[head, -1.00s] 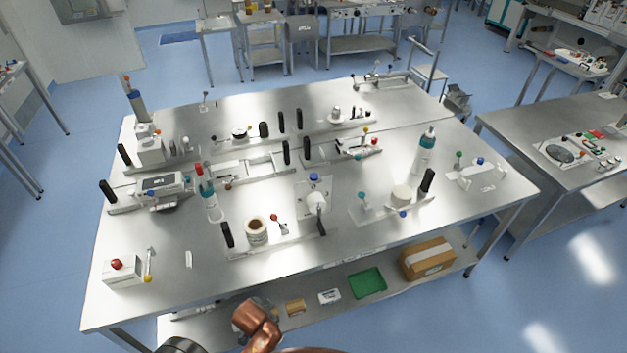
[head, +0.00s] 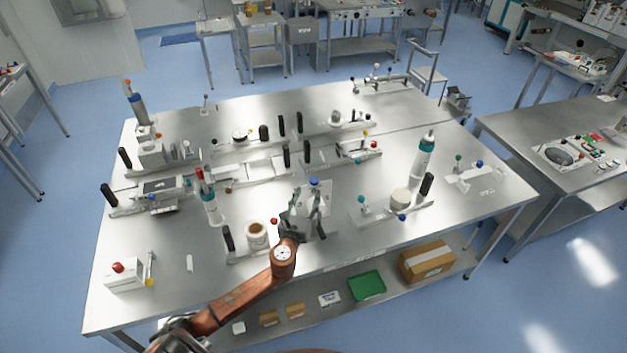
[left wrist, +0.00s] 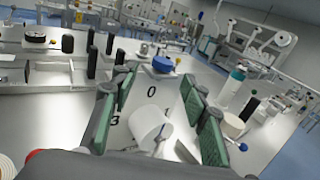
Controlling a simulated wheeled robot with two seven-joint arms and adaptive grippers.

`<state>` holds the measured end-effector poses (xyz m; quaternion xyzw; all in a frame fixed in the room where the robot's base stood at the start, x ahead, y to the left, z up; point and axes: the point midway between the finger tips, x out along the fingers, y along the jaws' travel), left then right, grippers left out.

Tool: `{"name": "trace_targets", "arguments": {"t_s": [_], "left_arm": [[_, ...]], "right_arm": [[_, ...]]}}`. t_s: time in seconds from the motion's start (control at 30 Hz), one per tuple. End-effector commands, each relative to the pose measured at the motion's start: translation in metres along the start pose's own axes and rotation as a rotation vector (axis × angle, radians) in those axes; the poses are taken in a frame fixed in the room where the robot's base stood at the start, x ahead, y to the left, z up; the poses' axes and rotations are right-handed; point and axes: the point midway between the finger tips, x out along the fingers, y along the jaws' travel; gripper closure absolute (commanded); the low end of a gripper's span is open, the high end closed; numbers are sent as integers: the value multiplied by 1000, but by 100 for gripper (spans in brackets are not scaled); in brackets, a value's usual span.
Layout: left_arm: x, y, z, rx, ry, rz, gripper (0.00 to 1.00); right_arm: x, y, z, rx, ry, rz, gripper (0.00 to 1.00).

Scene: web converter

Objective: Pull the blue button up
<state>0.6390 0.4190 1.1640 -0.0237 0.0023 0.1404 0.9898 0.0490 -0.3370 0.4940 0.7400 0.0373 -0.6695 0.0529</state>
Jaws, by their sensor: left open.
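A blue button (head: 314,181) stands on top of a white block (head: 318,200) near the middle of the steel table. In the left wrist view, the blue button (left wrist: 163,64) sits on the white block, whose face carries the marks 0, 1 and 3. My left gripper (head: 302,205) is just in front of the white block and partly hides it. In the left wrist view its green-padded fingers (left wrist: 157,78) are spread, with nothing held. The button shows beyond and between the fingertips, apart from them. My right gripper is not in view.
A white tape roll (head: 257,233) and black post (head: 228,238) stand left of my left gripper. A white cylinder (head: 400,198) and teal-topped bottle (head: 422,158) stand to the right. Another blue knob (head: 479,164) is farther right. The table's front right is clear.

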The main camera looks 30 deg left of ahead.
Motion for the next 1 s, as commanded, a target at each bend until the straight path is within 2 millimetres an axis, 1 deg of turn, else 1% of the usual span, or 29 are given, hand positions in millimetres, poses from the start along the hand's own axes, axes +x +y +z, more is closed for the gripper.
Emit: {"name": "trace_targets", "arguments": {"t_s": [0.1, 0.17, 0.4, 0.5, 0.6, 0.7, 0.93, 1.0], "left_arm": [[12, -5, 4, 55, -13, -15, 58], [19, -4, 5, 56, -13, -14, 58], [57, -4, 4, 49, -11, -12, 58], [69, -4, 4, 49, -11, -11, 58], [76, -4, 4, 49, -11, -12, 58], [80, -4, 4, 47, -10, -13, 58], [80, -4, 4, 47, -10, -12, 58], [80, -4, 4, 46, -10, -12, 63]], "right_arm": [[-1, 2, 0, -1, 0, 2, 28], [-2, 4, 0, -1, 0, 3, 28], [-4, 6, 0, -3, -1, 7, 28], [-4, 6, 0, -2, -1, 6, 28], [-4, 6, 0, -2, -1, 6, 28], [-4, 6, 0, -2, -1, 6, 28], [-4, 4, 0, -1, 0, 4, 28], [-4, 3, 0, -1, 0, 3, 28]]}}
